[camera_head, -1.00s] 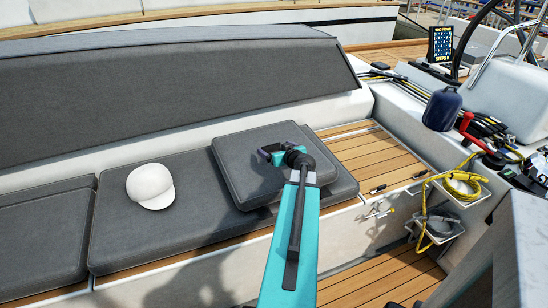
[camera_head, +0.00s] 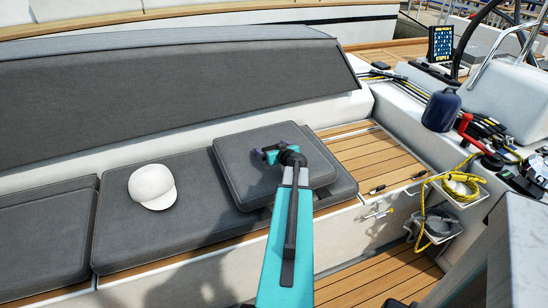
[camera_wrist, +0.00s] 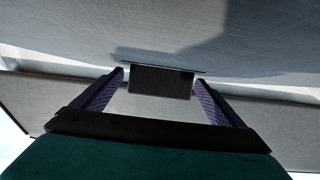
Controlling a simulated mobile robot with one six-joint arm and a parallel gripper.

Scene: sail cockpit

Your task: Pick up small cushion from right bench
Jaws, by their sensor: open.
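The small cushion (camera_head: 240,172) is a dark grey square pad lying on top of the long grey seat cushion (camera_head: 160,232) of the bench, near its right end. My gripper (camera_head: 264,155) is over the middle of the small cushion, its fingers pointing left. My arm hides part of the cushion's front. In the wrist view the two purple fingers (camera_wrist: 160,82) are apart. A dark ribbed block (camera_wrist: 160,80) shows between them; I cannot tell what it belongs to. A grey fabric surface (camera_wrist: 240,45) fills the upper part there. Whether the fingers touch the cushion is unclear.
A white cap (camera_head: 152,186) lies on the seat cushion to the left. The grey backrest (camera_head: 170,95) rises behind. Bare wooden slats (camera_head: 375,158) lie right of the cushions. A dark blue fender (camera_head: 441,110) and yellow rope (camera_head: 460,184) are further right.

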